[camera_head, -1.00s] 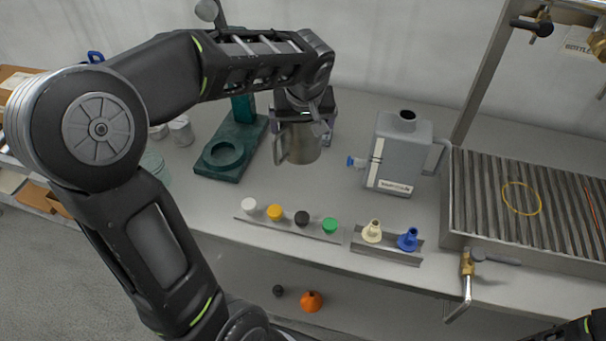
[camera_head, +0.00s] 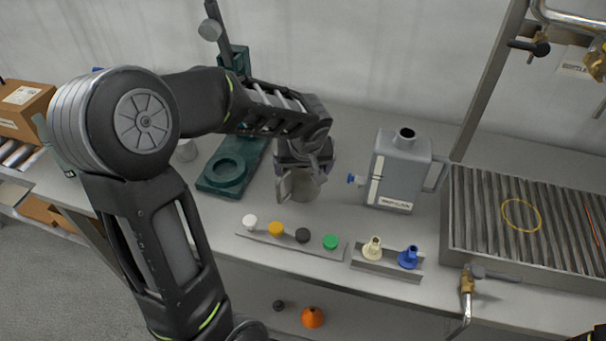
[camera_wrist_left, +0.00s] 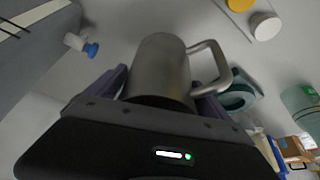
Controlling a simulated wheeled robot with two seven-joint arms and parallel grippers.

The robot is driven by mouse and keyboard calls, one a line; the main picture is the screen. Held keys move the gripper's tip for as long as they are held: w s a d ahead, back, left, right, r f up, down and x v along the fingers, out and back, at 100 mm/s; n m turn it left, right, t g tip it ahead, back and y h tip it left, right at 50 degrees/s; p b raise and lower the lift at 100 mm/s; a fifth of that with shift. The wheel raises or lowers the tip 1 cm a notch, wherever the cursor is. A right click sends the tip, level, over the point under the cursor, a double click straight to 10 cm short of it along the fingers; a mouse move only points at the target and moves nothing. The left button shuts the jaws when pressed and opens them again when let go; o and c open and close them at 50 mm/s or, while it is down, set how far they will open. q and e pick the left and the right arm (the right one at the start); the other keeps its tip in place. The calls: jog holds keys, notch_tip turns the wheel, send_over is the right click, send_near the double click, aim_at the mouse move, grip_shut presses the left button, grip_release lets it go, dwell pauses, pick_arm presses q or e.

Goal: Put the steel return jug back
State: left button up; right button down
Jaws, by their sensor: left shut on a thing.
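The steel return jug (camera_head: 304,187) is a plain grey metal cup with a side handle. My left gripper (camera_head: 305,166) is shut on it from above and behind, covering its upper part in the head view. The jug is over the bench, between the green stand and the grey canister; I cannot tell whether its bottom touches the bench. In the left wrist view the jug (camera_wrist_left: 160,70) sits between the two fingers (camera_wrist_left: 160,92), its handle to the right.
A green stand (camera_head: 207,183) with a round recess is left of the jug. A grey canister (camera_head: 398,172) with a blue tap is to the right. Coloured caps on a strip (camera_head: 290,241) and two nozzles on a rail (camera_head: 388,265) lie in front. A ribbed drain tray (camera_head: 520,215) is far right.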

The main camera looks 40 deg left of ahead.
pick_arm(q)
notch_tip(320, 180, down, 2)
jog(key=shift+f, duration=0.15)
jog(key=shift+f, duration=0.2)
jog(key=o, duration=1.7)
jog(key=shift+r, duration=0.1)
jog(key=shift+r, duration=0.1)
